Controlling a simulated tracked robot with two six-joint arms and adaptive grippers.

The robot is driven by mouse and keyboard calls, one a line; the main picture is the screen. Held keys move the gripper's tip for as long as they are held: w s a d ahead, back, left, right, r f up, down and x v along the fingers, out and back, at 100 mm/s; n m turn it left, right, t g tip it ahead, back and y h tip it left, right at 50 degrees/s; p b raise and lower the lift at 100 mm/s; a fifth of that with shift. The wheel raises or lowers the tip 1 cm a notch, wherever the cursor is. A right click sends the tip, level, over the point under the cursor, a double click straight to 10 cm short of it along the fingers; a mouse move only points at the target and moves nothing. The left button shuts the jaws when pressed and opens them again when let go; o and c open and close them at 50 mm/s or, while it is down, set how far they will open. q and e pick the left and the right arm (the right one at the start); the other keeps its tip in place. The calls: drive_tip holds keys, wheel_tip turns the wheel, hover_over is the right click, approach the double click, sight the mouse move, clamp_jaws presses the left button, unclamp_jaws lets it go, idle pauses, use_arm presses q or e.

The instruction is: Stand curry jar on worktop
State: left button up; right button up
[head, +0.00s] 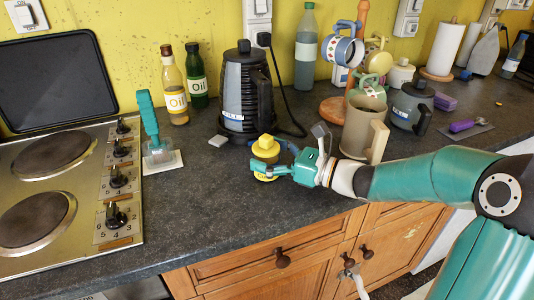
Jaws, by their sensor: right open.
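A small jar with a yellow lid (266,147), which I take to be the curry jar, is upright at the dark worktop (222,203), in front of the black kettle. Its lower part is mostly hidden by my right gripper (272,158). My right arm reaches in from the right, and the gripper's teal fingers are open around the jar, one in front and one behind. I cannot tell whether the fingers touch it or whether its base rests fully on the worktop. My left gripper is not in view.
A black kettle (246,95) stands behind the jar, and a beige jug (362,128) to its right. A teal-handled tool (149,118) stands on a white pad at left, beside the hob (52,205). Oil bottles (173,88) stand behind. The worktop front-left of the jar is clear.

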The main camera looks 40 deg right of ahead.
drive_tip(key=shift+s+d, duration=0.1)
drive_tip(key=shift+v, duration=3.85)
drive_tip(key=v, duration=1.2)
drive_tip(key=shift+f, duration=0.2)
